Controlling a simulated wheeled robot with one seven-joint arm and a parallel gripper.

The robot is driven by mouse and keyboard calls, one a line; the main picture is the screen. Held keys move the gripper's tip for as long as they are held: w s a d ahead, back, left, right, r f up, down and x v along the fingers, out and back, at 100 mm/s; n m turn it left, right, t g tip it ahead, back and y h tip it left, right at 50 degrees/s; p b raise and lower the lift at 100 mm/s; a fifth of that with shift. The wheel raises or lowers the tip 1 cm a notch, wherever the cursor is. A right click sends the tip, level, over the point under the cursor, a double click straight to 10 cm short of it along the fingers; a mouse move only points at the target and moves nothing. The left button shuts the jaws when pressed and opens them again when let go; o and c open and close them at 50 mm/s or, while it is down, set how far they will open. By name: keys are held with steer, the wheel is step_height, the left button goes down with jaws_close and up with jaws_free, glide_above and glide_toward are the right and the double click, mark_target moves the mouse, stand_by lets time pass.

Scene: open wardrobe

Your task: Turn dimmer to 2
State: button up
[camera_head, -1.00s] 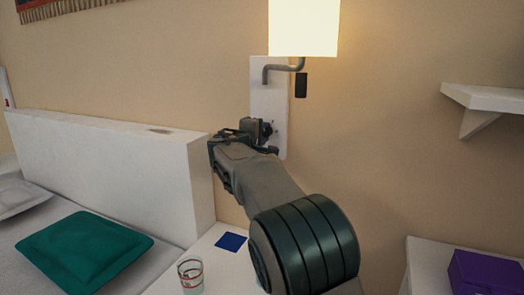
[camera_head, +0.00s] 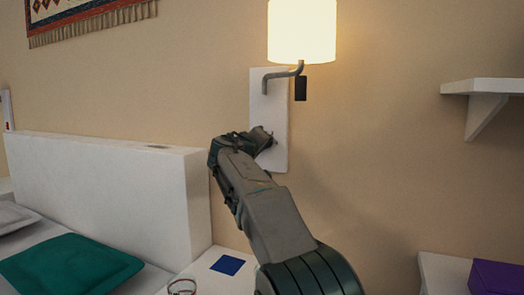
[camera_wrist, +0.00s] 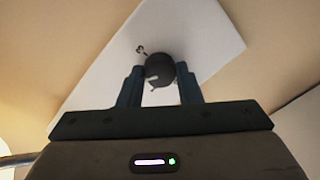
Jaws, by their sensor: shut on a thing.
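The dimmer knob (camera_wrist: 160,69) is a dark round knob with a light pointer mark, on a white wall plate (camera_wrist: 205,40). In the wrist view a small mark shows on the plate beside the knob. My gripper (camera_wrist: 161,88) has its two fingers on either side of the knob and is shut on it. In the head view my gripper (camera_head: 262,140) is at the lower part of the white plate (camera_head: 268,105), and my arm hides most of the knob. The lamp (camera_head: 301,32) above the plate is lit.
A black piece (camera_head: 300,88) hangs under the lamp's arm. A white shelf (camera_head: 485,88) is on the wall at right. A white headboard (camera_head: 110,180) stands at left. Below are a blue square (camera_head: 228,265) and a glass (camera_head: 182,287) on a white surface.

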stand_by(0.5)
steer(key=o, duration=1)
steer(key=shift+c, duration=0.2)
steer(key=v, duration=1.3)
steer(key=shift+s+b, duration=0.3)
steer(key=shift+s, duration=0.05)
steer(key=shift+r, duration=0.1)
